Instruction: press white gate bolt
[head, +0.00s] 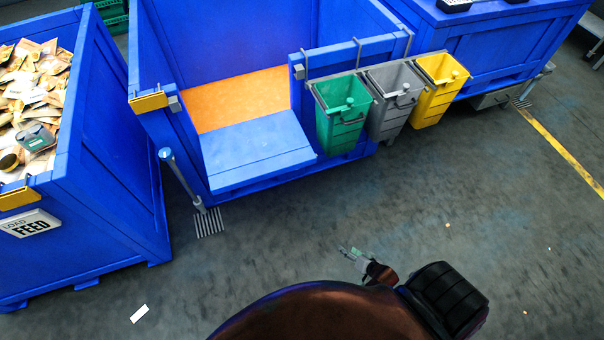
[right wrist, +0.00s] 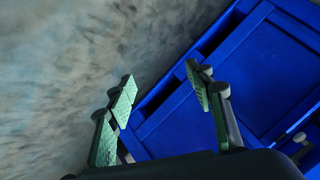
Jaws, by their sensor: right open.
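No part is clearly recognisable as a white gate bolt. The blue bin (head: 225,185) in the middle has its low front panel (head: 257,150) folded down. A small grey fitting (head: 298,72) sits on its right gate post and another (head: 174,103) on its left post. My left gripper is out of view.
Green (head: 341,118), grey (head: 391,105) and yellow (head: 436,95) buckets hang on a rail right of the opening. A blue crate of packets (head: 100,140) stands at left, another blue bin (head: 490,50) at back right. The grey floor in front is mostly clear.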

